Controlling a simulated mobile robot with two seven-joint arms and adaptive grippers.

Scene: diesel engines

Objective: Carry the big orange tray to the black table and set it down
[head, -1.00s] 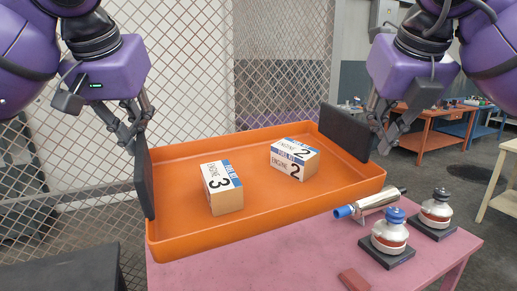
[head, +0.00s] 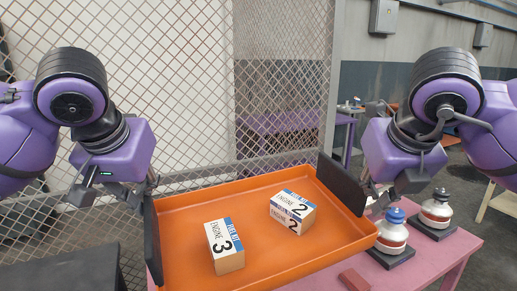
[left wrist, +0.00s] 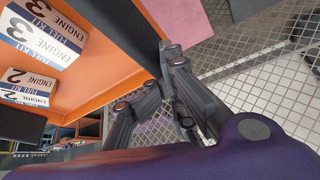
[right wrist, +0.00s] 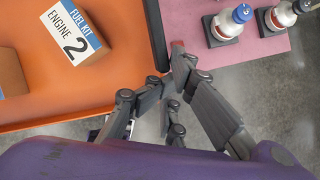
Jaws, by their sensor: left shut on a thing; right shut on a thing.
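The big orange tray (head: 190,210) holds two fuel-kit boxes, marked engine 3 (head: 224,246) and engine 2 (head: 292,211). My left gripper (head: 149,185) is shut on the tray's left black end plate (head: 152,240). My right gripper (head: 374,190) is shut on its right black end plate (head: 342,184). The tray also shows in the left wrist view (left wrist: 85,95) and right wrist view (right wrist: 120,100). It overlaps the pink table in the picture; any gap beneath is hidden. The black table (head: 65,268) is at the lower left, partly cut off; its visible top looks bare.
The pink table (head: 425,255) carries two bottle-like parts, one blue-capped (head: 393,235) and one dark-capped (head: 437,212), plus a red block (head: 353,280). A mesh fence (head: 190,90) stands behind the tray. Grey floor is open at the right.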

